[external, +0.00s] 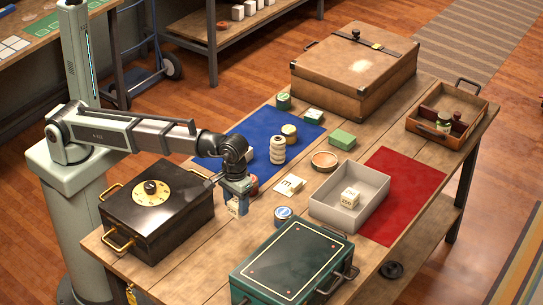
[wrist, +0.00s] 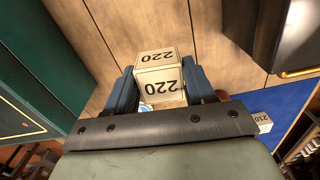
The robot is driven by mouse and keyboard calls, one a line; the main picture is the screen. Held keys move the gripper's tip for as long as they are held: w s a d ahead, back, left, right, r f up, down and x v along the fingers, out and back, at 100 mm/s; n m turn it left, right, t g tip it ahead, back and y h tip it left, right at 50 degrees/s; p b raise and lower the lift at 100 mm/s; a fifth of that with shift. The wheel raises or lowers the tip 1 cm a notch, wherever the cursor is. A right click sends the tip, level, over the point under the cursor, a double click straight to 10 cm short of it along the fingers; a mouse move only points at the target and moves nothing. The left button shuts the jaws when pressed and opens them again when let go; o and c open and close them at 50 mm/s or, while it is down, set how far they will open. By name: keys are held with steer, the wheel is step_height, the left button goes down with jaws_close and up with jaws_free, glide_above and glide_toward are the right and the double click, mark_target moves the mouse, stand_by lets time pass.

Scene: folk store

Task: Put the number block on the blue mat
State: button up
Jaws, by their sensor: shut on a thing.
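My gripper (external: 238,194) is low over the near-left part of the wooden table, between the black box and the teal box. It is shut on a cream number block (wrist: 160,78) marked 220, held between the two blue fingers in the wrist view. The block (external: 232,209) shows partly below the fingers in the external view; I cannot tell whether it touches the table. The blue mat (external: 247,128) lies behind the gripper, and part of it shows at the right of the wrist view (wrist: 282,103). A stack of pale discs (external: 277,150) and a small round tin (external: 289,131) stand on the mat.
A grey tray (external: 375,203) holds another number block (external: 350,197). A block marked 210 (wrist: 263,123) shows beside the blue in the wrist view. The black box (external: 155,220), teal box (external: 295,262) and brown case (external: 350,75) are obstacles.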

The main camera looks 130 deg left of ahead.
mark_target(237, 203)
steer(key=shift+r, duration=1.05)
step_height(237, 203, up, 4)
steer(key=shift+r, duration=0.1)
steer(key=s+a, duration=0.3)
steer(key=a, duration=0.6)
steer(key=s+a, duration=0.3)
steer(key=a, duration=0.6)
steer(key=s+a, duration=0.4)
steer(key=a, duration=0.4)
steer(key=s+a+n, duration=0.1)
steer(key=s+a, duration=1.9)
steer(key=a, duration=0.2)
steer(key=shift+s+f, duration=0.15)
steer(key=shift+f, duration=3.65)
steer(key=shift+s+f, duration=0.1)
steer(key=shift+f, duration=3.65)
steer(key=shift+f, duration=0.1)
